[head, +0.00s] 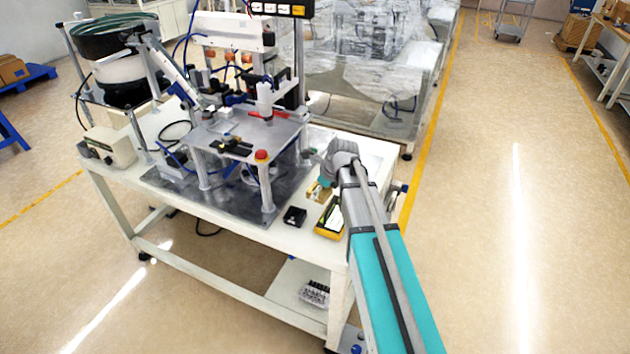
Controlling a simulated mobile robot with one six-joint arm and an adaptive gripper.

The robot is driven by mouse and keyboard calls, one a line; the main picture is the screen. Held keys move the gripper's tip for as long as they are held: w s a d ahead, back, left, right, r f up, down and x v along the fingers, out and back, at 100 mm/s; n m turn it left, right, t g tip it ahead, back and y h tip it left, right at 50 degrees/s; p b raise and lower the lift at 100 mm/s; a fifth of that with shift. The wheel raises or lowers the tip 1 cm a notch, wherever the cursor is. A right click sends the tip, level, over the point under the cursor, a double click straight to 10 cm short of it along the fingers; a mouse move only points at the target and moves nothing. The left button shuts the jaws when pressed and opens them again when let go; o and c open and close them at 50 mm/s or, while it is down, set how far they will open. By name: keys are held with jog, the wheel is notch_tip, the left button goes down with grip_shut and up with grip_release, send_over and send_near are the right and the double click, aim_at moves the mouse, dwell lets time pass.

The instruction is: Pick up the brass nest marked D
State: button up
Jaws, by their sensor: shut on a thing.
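My arm reaches in from the bottom right over the right end of the white table. Its grey wrist joint shows above the table top, and my gripper's jaws are hidden behind the arm. A small tan, brass-coloured piece (316,193) shows just left of the arm, beside a teal part. It is too small to tell whether it is a nest, and no letter D can be read. Whether anything in my gripper is brass cannot be seen.
The white table (205,240) carries a metal fixture with a raised plate (245,135) and a red button (261,156). A black box (294,216) and a yellow-edged case (330,218) lie near the front edge. A bowl feeder (112,70) stands behind left.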

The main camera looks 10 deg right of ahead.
aim_at(322, 197)
jog(key=s, duration=0.1)
jog(key=s+r+p, duration=0.1)
jog(key=s, duration=0.2)
jog(key=shift+d+r, duration=0.2)
jog(key=shift+r, duration=0.15)
